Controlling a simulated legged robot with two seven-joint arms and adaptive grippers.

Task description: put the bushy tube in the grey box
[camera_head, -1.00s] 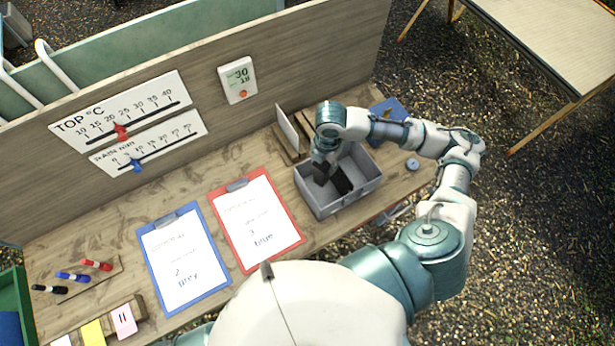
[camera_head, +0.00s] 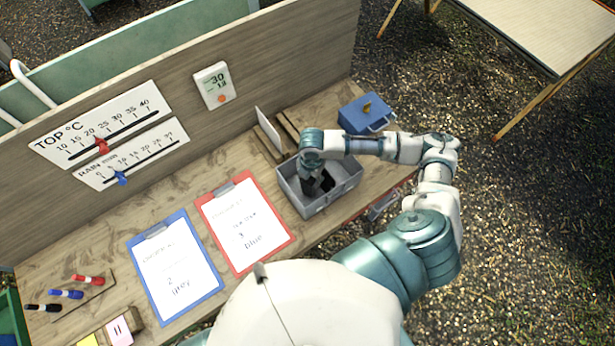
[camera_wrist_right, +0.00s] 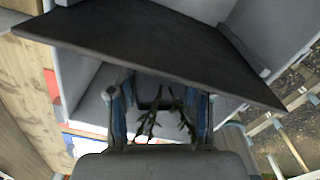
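The grey box (camera_head: 347,190) is an open-topped tray on the wooden bench, right of the red clipboard. My right gripper (camera_head: 312,187) reaches down into its left part. In the right wrist view the gripper's blue-edged fingers (camera_wrist_right: 161,105) stand apart, their tips hidden behind a dark panel. Green leafy sprigs, apparently of the bushy tube (camera_wrist_right: 184,112), show between the fingers. The tube's body does not show, and I cannot tell whether it is gripped. The grey box's light walls (camera_wrist_right: 175,57) surround the panel. My left gripper is not in view.
A blue case (camera_head: 362,117) stands behind the box, beside a wooden rack with an upright white card (camera_head: 268,130). Red (camera_head: 284,261) and blue (camera_head: 213,287) clipboards lie to the left. A back panel (camera_head: 295,65) borders the bench.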

